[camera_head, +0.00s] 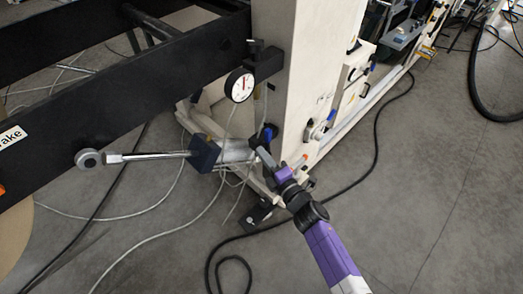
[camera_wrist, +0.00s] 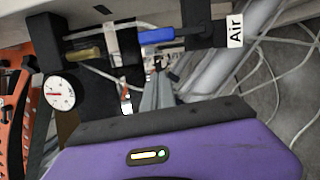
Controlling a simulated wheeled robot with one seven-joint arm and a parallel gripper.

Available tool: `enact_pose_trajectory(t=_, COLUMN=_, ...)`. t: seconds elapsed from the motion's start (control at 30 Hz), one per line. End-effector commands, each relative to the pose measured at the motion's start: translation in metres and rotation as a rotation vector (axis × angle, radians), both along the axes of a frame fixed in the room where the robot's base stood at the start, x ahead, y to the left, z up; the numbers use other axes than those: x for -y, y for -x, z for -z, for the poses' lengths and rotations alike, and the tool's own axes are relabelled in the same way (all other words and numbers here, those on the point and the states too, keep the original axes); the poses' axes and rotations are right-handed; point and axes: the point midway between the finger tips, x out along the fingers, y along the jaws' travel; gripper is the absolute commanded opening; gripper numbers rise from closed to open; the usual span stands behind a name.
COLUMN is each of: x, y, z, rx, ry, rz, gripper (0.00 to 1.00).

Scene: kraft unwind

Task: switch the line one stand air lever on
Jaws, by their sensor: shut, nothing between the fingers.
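The air lever has a blue handle (camera_wrist: 157,35) that lies roughly crosswise in the wrist view. It is just left of a black block carrying a white "Air" label (camera_wrist: 235,31). In the head view a small blue part (camera_head: 267,133), which looks like this lever, shows on the side of the white stand post. My gripper (camera_wrist: 156,80) is shut and empty. Its fingertips are just below the blue handle in the wrist view; I cannot tell whether they touch it. In the head view my gripper (camera_head: 262,153) is close below the blue part, hiding some of the fittings there.
A round dial gauge (camera_head: 240,85) is mounted above the lever; it also shows in the wrist view (camera_wrist: 60,93). The white post (camera_head: 290,70) stands close behind. Open floor (camera_head: 440,190) lies right.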

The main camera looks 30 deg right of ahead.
Motion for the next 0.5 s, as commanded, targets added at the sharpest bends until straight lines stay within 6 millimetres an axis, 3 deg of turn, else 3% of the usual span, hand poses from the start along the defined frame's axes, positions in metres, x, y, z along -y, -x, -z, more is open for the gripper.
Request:
enact_pose_trajectory(t=0.3, x=0.002, y=0.055, z=0.000, rx=-0.001, ry=-0.001, rz=-0.003, gripper=0.00)
enact_pose_trajectory(t=0.5, x=0.004, y=0.074, z=0.000, rx=0.000, ry=0.000, rz=-0.002, gripper=0.00)
